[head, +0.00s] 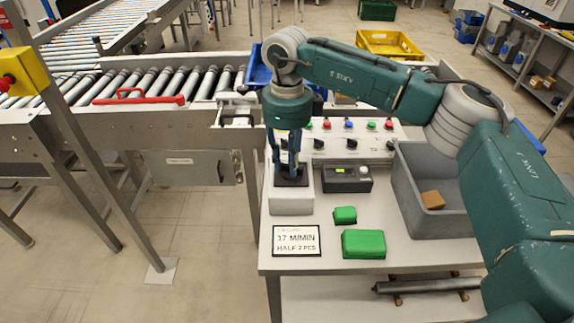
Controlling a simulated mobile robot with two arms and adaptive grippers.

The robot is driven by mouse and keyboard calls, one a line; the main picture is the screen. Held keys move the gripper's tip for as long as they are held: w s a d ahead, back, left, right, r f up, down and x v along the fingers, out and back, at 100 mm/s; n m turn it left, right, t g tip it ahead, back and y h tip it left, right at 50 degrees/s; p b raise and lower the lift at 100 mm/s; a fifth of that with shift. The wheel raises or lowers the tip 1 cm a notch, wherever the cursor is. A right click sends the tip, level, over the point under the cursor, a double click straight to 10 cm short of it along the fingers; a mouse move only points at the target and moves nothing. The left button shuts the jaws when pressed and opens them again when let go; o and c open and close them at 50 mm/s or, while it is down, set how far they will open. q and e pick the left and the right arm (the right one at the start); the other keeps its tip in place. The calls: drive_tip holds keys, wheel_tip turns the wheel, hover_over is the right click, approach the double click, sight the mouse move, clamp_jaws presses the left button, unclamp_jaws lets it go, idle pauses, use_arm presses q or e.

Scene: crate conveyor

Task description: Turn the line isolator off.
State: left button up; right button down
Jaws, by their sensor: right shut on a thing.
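A pale grey box (291,203) with a dark top stands at the left edge of the bench; I take it to be the line isolator. My right gripper (290,170) points straight down onto the dark top, its fingers shut on the part there, apparently the isolator's knob. The fingers hide the knob, so I cannot tell its position. My left gripper is not in view.
A control panel (352,141) with coloured buttons stands behind, beside a small dark device (346,179). Two green blocks (363,244) and a sign (296,240) lie in front. A grey crate (408,192) is at right. A roller conveyor (150,82) runs at left.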

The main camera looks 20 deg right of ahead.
sight(288, 166)
drive_tip(key=shift+s+r+n+b, duration=0.15)
drive_tip(key=shift+n+b, duration=0.6)
drive_tip(key=shift+n, duration=1.45)
drive_tip(key=shift+d, duration=0.1)
drive_tip(key=c, duration=1.5)
unclamp_jaws()
drive_tip(key=shift+o, duration=0.2)
wheel_tip(288, 166, up, 12)
